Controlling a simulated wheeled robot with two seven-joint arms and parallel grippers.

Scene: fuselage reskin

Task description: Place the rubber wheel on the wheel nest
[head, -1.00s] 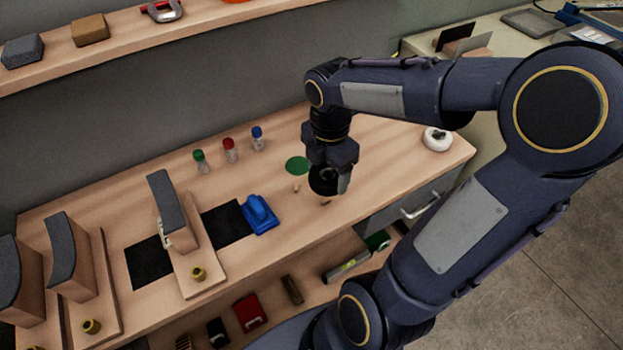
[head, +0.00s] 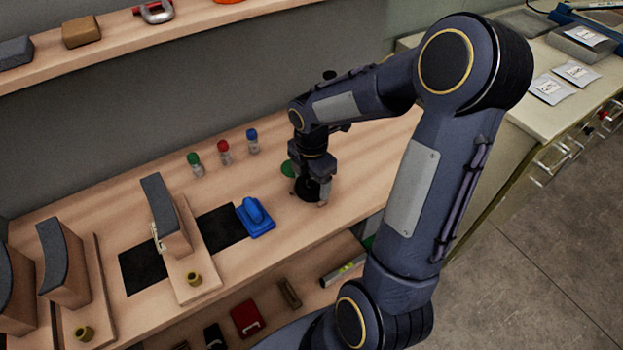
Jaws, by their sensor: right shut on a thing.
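My right gripper (head: 312,184) is pointed down over the right part of the workbench, shut on a dark round thing that looks like the rubber wheel (head: 307,193). The wheel is low, close to the bench top; I cannot tell whether it touches. A flat green disc (head: 287,169), perhaps the wheel nest, lies on the bench just behind and left of the wheel, partly hidden by my gripper. My left gripper is not in view.
Three small bottles with green (head: 194,160), red (head: 223,149) and blue (head: 252,138) caps stand behind. A curved grey-topped block (head: 166,215) stands further left.

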